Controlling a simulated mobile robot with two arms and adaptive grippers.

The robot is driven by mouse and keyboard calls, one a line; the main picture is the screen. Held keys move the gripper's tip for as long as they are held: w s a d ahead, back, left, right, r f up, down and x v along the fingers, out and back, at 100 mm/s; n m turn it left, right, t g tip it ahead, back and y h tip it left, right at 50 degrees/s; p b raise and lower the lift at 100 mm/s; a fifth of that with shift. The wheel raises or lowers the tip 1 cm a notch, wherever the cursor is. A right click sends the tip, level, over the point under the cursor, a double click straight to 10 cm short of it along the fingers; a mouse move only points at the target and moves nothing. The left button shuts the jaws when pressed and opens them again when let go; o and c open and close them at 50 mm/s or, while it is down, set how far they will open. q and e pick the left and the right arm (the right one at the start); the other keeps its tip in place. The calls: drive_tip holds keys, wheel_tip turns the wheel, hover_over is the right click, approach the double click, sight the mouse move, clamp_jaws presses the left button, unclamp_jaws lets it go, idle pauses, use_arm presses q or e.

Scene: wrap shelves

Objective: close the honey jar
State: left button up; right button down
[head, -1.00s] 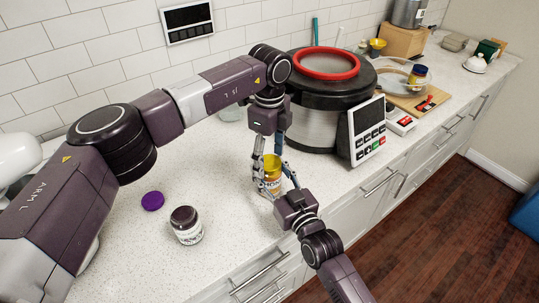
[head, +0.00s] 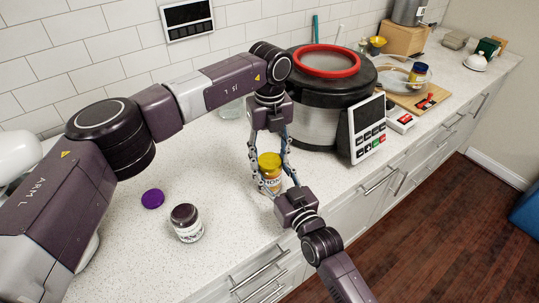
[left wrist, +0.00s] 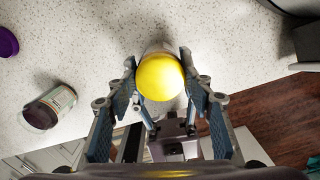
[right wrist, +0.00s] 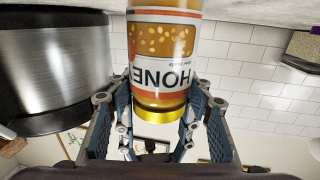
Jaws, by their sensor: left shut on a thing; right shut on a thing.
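The honey jar (head: 270,183) stands upright on the counter with its yellow lid (head: 269,160) on top. In the right wrist view, which is upside down, the jar (right wrist: 165,60) shows its label and the lid (right wrist: 160,116) sits at its mouth. Whether the lid is fully tight I cannot tell. My left gripper (head: 269,152) comes from above, shut on the lid; its fingers are on both sides of the lid (left wrist: 160,77) in the left wrist view. My right gripper (right wrist: 160,100) is shut on the honey jar from the front side.
A dark-lidded jar (head: 187,225) and a loose purple lid (head: 152,199) lie to the left on the counter. A large steel cooker (head: 310,125) with a red ring stands close behind at the right. The counter's front edge is near the jar.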

use_arm(q)
drive_tip(key=m, duration=2.3)
drive_tip(key=shift+f, duration=0.1)
drive_tip(key=o, duration=1.4)
drive_tip(key=shift+c, duration=0.2)
wheel_tip(320, 180, up, 12)
